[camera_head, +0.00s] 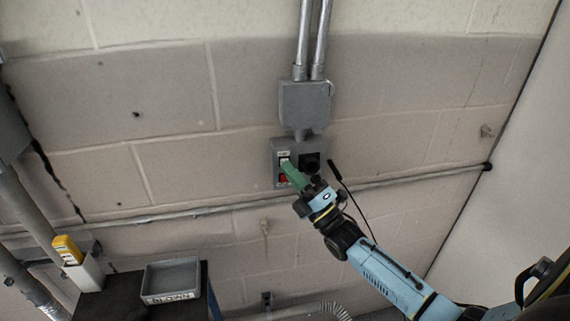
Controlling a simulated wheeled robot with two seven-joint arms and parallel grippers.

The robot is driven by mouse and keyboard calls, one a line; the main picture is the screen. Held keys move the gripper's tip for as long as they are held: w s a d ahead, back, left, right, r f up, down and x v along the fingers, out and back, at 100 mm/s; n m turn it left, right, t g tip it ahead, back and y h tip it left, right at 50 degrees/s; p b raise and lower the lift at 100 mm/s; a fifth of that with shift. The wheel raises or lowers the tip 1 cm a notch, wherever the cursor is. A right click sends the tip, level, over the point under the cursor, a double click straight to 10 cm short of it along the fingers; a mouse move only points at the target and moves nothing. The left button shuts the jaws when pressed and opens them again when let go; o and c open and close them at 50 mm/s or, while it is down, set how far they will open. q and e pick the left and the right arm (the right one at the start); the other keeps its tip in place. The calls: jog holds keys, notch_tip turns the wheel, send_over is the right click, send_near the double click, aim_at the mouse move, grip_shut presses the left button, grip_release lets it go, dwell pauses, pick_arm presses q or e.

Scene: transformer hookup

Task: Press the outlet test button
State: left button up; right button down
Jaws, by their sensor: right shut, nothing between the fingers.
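A grey outlet box (276,147) is fixed to the block wall, just below a larger grey junction box (304,103). On its left side it carries a white labelled part (284,157) and a red part (282,179). A round dark socket (310,162) is on its right side. My right gripper (290,169) has green fingers, shut and empty, with the tips in front of the box between the white and red parts. I cannot tell whether the tips touch it. The fingers hide part of the box's middle. My left gripper is not in view.
Two conduits (312,40) rise from the junction box. A pipe (400,181) runs across the wall below the outlet box. At lower left, a grey tray (171,281) sits on a dark stand, beside a yellow device (67,249) in a white holder.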

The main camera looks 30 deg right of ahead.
jog(key=shift+w+d, duration=0.1)
dwell(0.5)
jog(key=shift+s+a+p, duration=0.3)
jog(key=shift+s+p, duration=0.15)
jog(key=shift+s, duration=0.35)
jog(key=shift+s, duration=0.1)
jog(key=s, duration=0.1)
jog(key=s+a+p, duration=0.1)
jog(key=s, duration=0.1)
jog(key=s+p, duration=0.1)
jog(key=shift+s+a, duration=0.25)
jog(key=shift+a, duration=0.1)
jog(key=shift+f, duration=0.1)
dwell(0.3)
